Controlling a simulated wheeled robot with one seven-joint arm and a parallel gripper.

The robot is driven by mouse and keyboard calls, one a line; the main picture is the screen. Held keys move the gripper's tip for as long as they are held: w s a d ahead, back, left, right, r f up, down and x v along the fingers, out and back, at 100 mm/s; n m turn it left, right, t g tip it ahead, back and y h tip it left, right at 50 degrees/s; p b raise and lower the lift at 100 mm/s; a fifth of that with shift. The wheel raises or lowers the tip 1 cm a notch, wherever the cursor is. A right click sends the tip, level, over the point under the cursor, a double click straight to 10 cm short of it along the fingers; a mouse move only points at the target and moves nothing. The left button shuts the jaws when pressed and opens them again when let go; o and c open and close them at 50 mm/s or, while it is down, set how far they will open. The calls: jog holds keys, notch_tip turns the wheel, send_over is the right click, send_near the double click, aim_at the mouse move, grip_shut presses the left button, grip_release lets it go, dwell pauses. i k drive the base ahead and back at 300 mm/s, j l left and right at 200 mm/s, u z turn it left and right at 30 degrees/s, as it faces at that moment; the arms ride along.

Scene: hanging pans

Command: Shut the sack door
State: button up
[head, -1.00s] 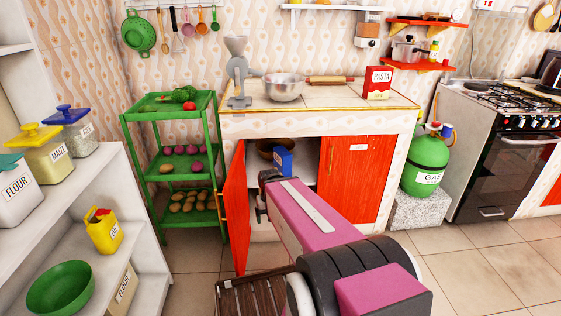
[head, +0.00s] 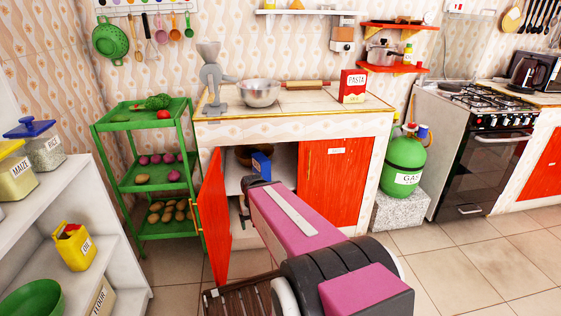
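The low cabinet's left red door (head: 214,220) stands open, swung out toward me; I see no label on it, so I cannot tell whether it is the sack door. The right red door (head: 328,190) is shut and bears a small white label too small to read. My arm reaches to the opening between them. My gripper (head: 244,212) is mostly hidden by my arm; its dark end shows just right of the open door's free edge. I cannot tell whether it touches the door or how wide its fingers are.
Inside the cabinet are a blue box (head: 262,165) and a brown bowl (head: 245,154). A green rack (head: 140,183) stands close to the left, a green gas cylinder (head: 405,162) to the right. A brown slatted crate (head: 240,298) is low in front. Tiled floor is clear at right.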

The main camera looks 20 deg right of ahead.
aim_at(212, 203)
jog(key=i+l, duration=0.1)
jog(key=l, duration=0.9)
jog(key=l+u, duration=0.1)
jog(key=l, duration=0.95)
jog(key=k+j, duration=0.2)
jog(key=j, duration=0.2)
jog(key=k+j, duration=0.15)
jog(key=j, duration=0.2)
jog(key=k+j+u, duration=0.1)
jog(key=j, duration=0.3)
jog(key=k+j, duration=0.25)
jog(key=j, duration=0.15)
jog(key=k+j, duration=0.15)
jog(key=j, duration=0.25)
jog(key=l, duration=0.3)
jog(key=i+l, duration=0.15)
jog(key=l, duration=0.15)
jog(key=u, duration=0.05)
